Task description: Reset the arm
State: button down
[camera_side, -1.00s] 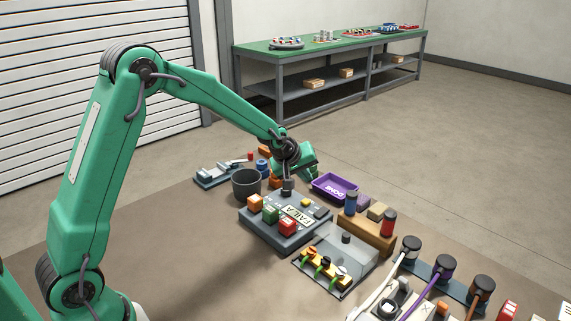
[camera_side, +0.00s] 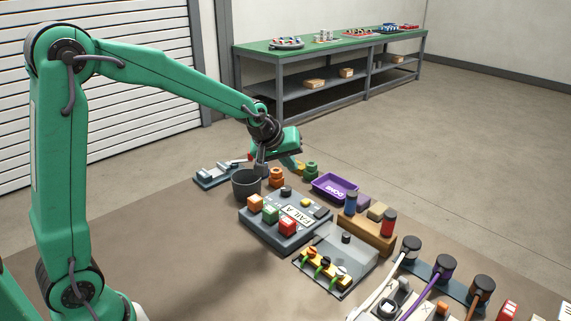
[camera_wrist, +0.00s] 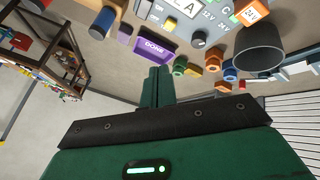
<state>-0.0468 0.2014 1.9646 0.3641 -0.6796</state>
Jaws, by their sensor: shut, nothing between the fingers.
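My gripper (camera_side: 292,141) is raised in the air above the far end of the mat in the side view, above the coloured round parts and apart from them. Its green fingers are together and empty in the wrist view (camera_wrist: 158,74). My arm reaches over from the left, and nothing hangs from it. The grey panel labelled FAIL A (camera_side: 286,236), with orange, green and red blocks on it, stands below and nearer the camera. The fingertips are hard to make out in the side view.
A dark bucket (camera_side: 246,184) stands close below my wrist. The purple DONE tray (camera_side: 335,187) is to the right, beside a wooden block with blue and red cylinders (camera_side: 367,230). Hoses and black-capped posts fill the right front. A green bench (camera_side: 330,42) stands far behind.

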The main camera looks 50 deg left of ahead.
jog(key=s+d+r+m, duration=0.1)
jog(key=s+r+m, duration=0.2)
jog(key=s, duration=1.1)
jog(key=s+d+r+m+g, duration=0.1)
jog(key=s+r+m, duration=0.2)
jog(key=s, duration=1.1)
jog(key=shift+s+d+r+m, duration=0.15)
jog(key=shift+s+d+m, duration=0.1)
jog(key=shift+m, duration=0.95)
